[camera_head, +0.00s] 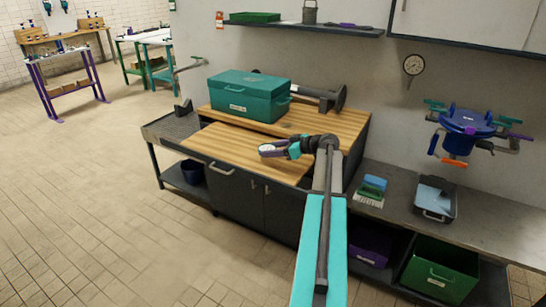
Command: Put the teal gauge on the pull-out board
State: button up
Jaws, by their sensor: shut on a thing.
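My arm reaches forward from the bottom of the head view. The gauge is seen over the pull-out board (222,142), a light wooden slab that juts out at the front of the cabinet below the wooden top. I cannot tell whether the gauge touches the board or hangs above it. My gripper and wrist hide part of the gauge and the board's right end.
A teal toolbox (248,98) stands on the wooden top behind the board. The board's left part is bare. To the right, a grey counter (405,210) holds a brush (370,193) and a metal tray (434,200).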

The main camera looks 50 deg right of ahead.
jog(key=shift+f+p, duration=0.4)
jog(key=shift+f, duration=1.3)
jog(key=shift+f, duration=0.15)
jog(key=o, duration=1.2)
jog(key=shift+r, duration=0.2)
jog(key=b+v, duration=0.2)
jog(key=v, duration=1)
jog(key=shift+f, duration=0.1)
